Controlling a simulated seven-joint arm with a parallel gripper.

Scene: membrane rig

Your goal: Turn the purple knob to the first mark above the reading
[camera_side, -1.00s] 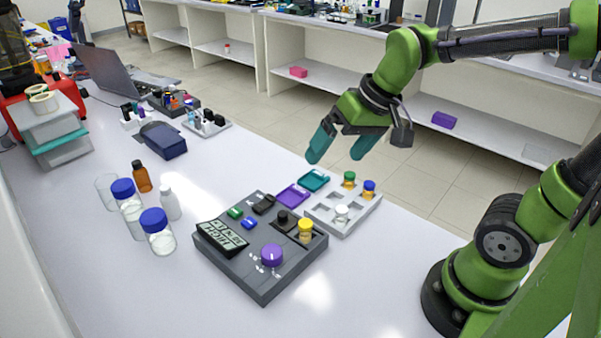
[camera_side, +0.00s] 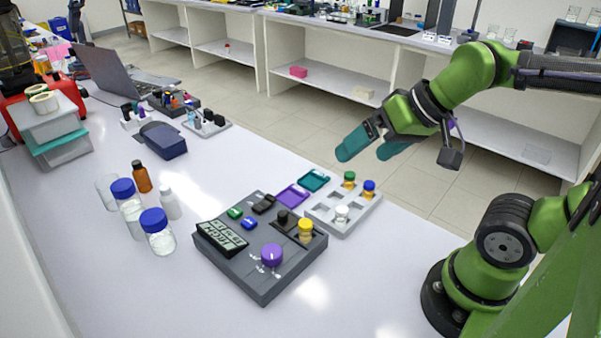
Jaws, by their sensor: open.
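The purple knob (camera_side: 272,254) sits on the front right part of the grey control box (camera_side: 262,290), with small white marks on the panel around its near side. The display (camera_side: 220,238) on the box's left side shows dark characters too small for me to read surely. My gripper (camera_side: 367,148) has teal fingers, spread apart with nothing between them. It is in the air above and behind the grey tray, well away from the knob. Which mark the knob points at is too small to tell.
The box also carries a yellow-topped part (camera_side: 305,230), a black knob and green and blue buttons. Behind it are a grey tray (camera_side: 343,228) with capped vials, a purple dish (camera_side: 292,195) and a teal dish (camera_side: 314,180). Bottles (camera_side: 158,236) stand left.

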